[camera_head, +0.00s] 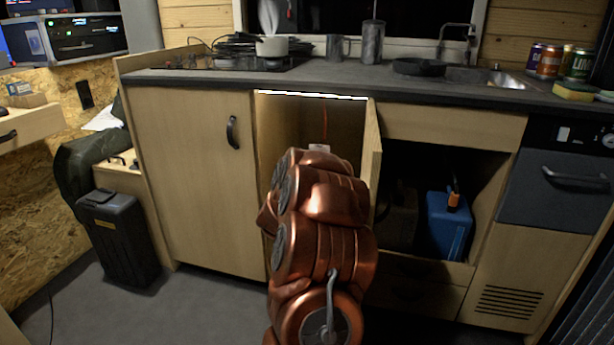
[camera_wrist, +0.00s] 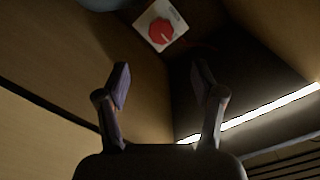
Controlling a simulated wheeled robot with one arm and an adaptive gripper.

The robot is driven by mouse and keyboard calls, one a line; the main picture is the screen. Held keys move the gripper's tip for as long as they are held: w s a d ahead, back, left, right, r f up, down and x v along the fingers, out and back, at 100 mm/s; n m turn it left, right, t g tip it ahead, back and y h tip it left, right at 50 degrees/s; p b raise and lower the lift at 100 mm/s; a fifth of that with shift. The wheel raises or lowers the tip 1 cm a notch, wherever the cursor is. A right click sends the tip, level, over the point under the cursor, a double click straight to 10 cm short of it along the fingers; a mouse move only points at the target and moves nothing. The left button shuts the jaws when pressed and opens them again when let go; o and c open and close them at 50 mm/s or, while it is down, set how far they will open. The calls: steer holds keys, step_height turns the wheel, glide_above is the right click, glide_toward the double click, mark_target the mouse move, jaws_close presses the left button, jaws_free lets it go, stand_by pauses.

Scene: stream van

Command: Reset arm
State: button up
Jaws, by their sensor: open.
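My gripper (camera_wrist: 161,85) shows in the wrist view with its two fingers apart and nothing between them. In the head view my copper-coloured arm reaches into the open cupboard (camera_head: 278,130) and hides the gripper. A white plate with a red knob (camera_wrist: 161,30) lies beyond the fingertips in the wrist view, apart from them. In the head view only a small pale part of that plate (camera_head: 319,148) shows above my arm.
The open cupboard door (camera_head: 372,150) stands close to the right of my arm. A closed door (camera_head: 195,180) is on the left. The counter (camera_head: 330,78) runs above, with a pot (camera_head: 271,47) on it. A blue container (camera_head: 448,224) sits in the open compartment at right.

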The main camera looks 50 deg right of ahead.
stand_by(0.3)
